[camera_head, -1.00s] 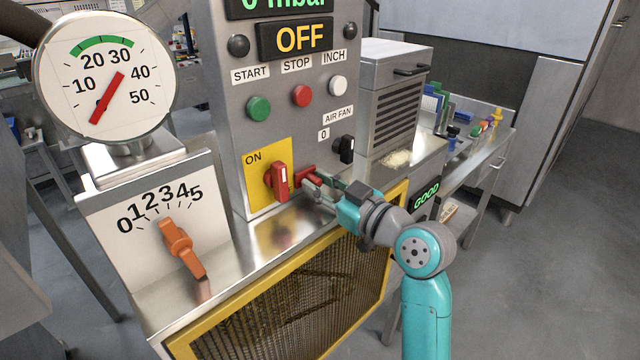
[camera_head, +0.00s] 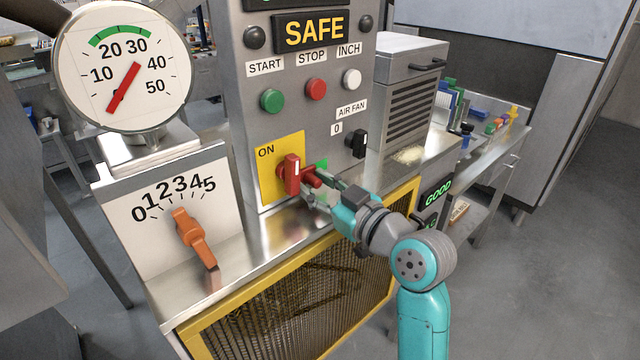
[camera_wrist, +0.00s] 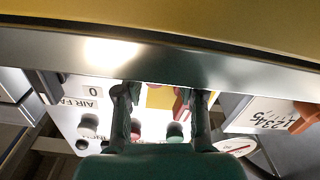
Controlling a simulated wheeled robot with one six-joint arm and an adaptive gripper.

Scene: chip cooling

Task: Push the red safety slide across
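The red safety slide (camera_head: 312,178) is on the grey control panel, right beside the red rotary switch (camera_head: 291,175) on the yellow ON plate. A green patch (camera_head: 321,165) shows at its upper right. The display (camera_head: 314,31) reads SAFE. My gripper (camera_head: 318,188) is at the slide, coming from the lower right, with its fingertips close to it; I cannot tell whether they touch. In the wrist view my gripper (camera_wrist: 161,95) has its two fingers spread apart with nothing held between them.
The air fan switch (camera_head: 357,143) and the green, red and white buttons are above. An orange lever (camera_head: 193,236) and a pressure gauge (camera_head: 123,66) stand at left. A metal ledge and yellow-framed mesh guard (camera_head: 300,290) lie below my gripper.

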